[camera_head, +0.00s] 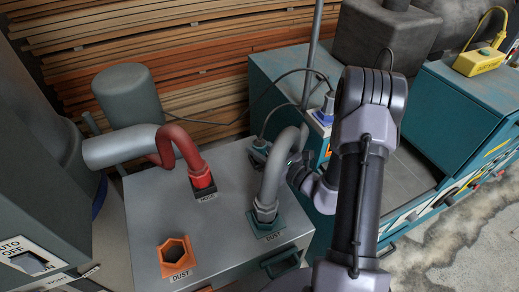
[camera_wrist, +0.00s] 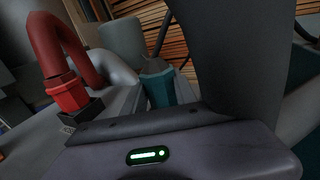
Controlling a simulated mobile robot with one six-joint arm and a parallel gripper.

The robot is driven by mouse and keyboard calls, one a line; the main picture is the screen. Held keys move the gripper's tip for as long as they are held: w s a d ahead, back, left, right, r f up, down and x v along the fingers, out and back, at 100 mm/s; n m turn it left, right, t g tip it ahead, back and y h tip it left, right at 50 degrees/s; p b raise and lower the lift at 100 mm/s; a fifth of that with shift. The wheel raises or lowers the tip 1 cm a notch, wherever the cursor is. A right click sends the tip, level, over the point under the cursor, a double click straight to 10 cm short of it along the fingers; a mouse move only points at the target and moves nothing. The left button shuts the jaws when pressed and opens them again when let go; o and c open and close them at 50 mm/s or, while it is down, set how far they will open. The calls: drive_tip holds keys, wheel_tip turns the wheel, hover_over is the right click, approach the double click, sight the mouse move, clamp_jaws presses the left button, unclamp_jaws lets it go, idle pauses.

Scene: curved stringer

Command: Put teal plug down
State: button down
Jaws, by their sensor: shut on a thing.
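The teal plug (camera_head: 259,149) is small, with a dark cable rising from it, and sits behind the grey hose in the head view. It seems to be the teal, grey-topped piece in the wrist view (camera_wrist: 158,86). My gripper (camera_head: 272,156) is shut on it, above or at the back of the grey cabinet top (camera_head: 225,230); I cannot tell whether the plug touches that surface. The grey hose partly hides my jaws in the head view. In the wrist view my gripper's body, with a green light, hides the plug's lower part.
The grey hose (camera_head: 270,185) ends in a teal socket marked DUST (camera_head: 266,224), close to my gripper. A red hose (camera_head: 186,146) stands in a dark socket at left. An orange DUST socket (camera_head: 175,254) is empty. The cabinet's front middle is clear.

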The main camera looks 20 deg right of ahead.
drive_tip(key=c, duration=1)
unclamp_jaws()
drive_tip(key=shift+f, duration=0.1)
drive_tip(key=p+v, duration=0.2)
drive_tip(key=v, duration=1)
